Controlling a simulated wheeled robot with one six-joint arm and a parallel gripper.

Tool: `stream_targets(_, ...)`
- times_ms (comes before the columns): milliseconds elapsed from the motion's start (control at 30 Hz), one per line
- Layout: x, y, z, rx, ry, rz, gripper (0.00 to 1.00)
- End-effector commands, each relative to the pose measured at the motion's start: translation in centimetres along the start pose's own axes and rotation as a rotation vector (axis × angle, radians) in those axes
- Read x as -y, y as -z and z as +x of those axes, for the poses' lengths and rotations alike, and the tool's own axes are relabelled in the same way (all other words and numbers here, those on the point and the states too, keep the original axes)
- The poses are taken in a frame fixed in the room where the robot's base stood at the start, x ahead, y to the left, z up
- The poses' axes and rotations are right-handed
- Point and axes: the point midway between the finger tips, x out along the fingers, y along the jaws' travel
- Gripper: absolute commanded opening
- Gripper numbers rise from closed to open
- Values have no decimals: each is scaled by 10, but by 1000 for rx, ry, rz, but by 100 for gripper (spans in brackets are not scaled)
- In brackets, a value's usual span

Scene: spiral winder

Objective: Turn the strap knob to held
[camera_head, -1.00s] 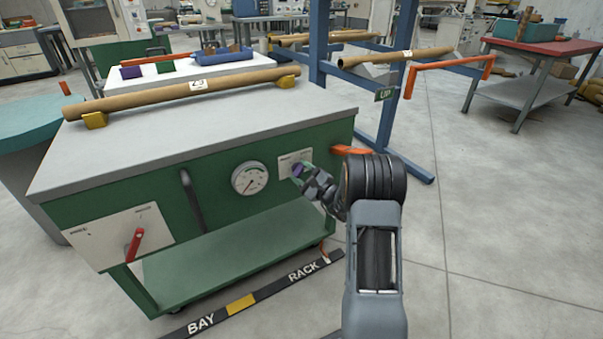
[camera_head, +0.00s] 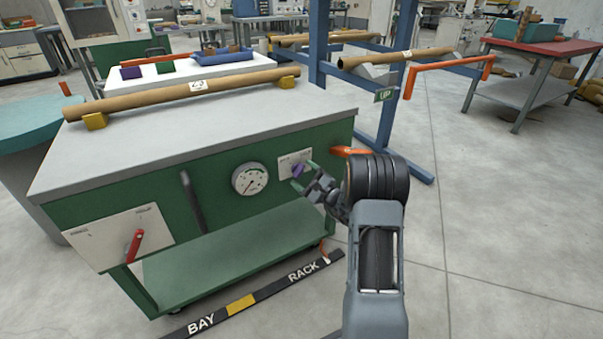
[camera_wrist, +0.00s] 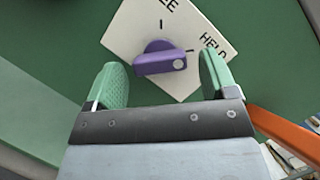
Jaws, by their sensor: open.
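The strap knob is a purple bar knob (camera_wrist: 155,61) on a white plate (camera_wrist: 222,42) in the wrist view. The knob lies nearly level there, and its pale dot is at its right end, close to the tick by the word HELD. Another tick is above it, by a partly cut-off word ending in E. My gripper (camera_wrist: 162,64) is open, with a green-padded finger on each side of the knob and a gap at each. In the head view the plate (camera_head: 284,164) is on the right of the green cart's front, with my gripper (camera_head: 304,177) in front of it.
A round gauge (camera_head: 250,178) and a dark handle (camera_head: 192,202) are left of the plate. A red lever (camera_head: 134,245) is on the far-left panel. An orange bar (camera_wrist: 285,136) is close to my right finger. Open floor lies right of the cart.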

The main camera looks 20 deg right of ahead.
Motion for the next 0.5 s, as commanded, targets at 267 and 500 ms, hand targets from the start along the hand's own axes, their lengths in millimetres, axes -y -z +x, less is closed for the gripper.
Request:
stream_targets(267,2,0,-56,-6,2,3,79)
stream_targets(500,2,-1,-99,-4,2,3,79)
